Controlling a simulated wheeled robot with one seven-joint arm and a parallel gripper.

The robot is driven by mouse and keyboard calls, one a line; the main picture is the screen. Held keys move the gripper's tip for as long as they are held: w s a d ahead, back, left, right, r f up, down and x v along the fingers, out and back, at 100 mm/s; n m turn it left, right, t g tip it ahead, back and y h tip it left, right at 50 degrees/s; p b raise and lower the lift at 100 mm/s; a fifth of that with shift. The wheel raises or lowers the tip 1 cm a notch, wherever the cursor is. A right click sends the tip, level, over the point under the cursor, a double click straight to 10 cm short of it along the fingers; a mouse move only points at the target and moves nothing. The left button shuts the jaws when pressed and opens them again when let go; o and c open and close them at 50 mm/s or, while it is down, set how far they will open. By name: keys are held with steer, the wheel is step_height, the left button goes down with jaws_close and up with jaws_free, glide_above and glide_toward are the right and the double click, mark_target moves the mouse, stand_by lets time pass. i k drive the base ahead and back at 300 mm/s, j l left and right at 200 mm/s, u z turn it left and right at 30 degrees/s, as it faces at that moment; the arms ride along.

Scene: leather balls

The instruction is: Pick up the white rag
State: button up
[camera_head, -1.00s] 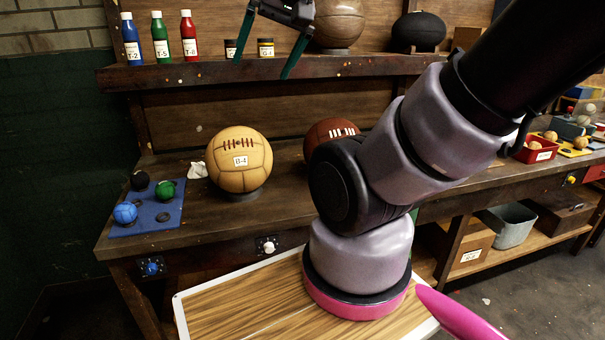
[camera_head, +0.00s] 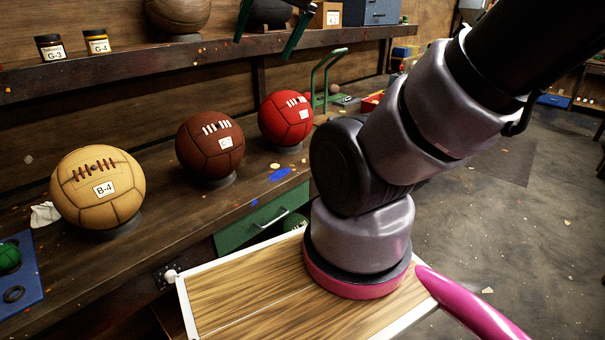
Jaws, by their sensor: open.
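The white rag (camera_head: 44,214) is a small crumpled piece on the dark wooden bench at the far left. It lies just left of the tan ball labelled B-4 (camera_head: 97,188), which may hide part of it. My gripper (camera_head: 268,50) shows at the top edge, only its two dark green fingers in view. The fingers are apart with nothing between them. The gripper is up in front of the shelf, well to the right of the rag and above the bench.
A brown ball (camera_head: 210,146) and a red ball (camera_head: 286,118) stand on the bench right of the tan ball. A blue tray (camera_head: 27,270) with a green ball is at the lower left. Jars (camera_head: 50,48) stand on the shelf (camera_head: 140,70). Open floor (camera_head: 500,220) lies at right.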

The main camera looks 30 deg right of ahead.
mark_target(47, 214)
steer(key=i+u, duration=0.2)
steer(key=u, duration=0.2)
steer(key=i+u, duration=0.25)
steer(key=u, duration=1.25)
steer(key=j+z, duration=0.15)
steer(key=l, duration=0.1)
steer(key=i+z, duration=0.05)
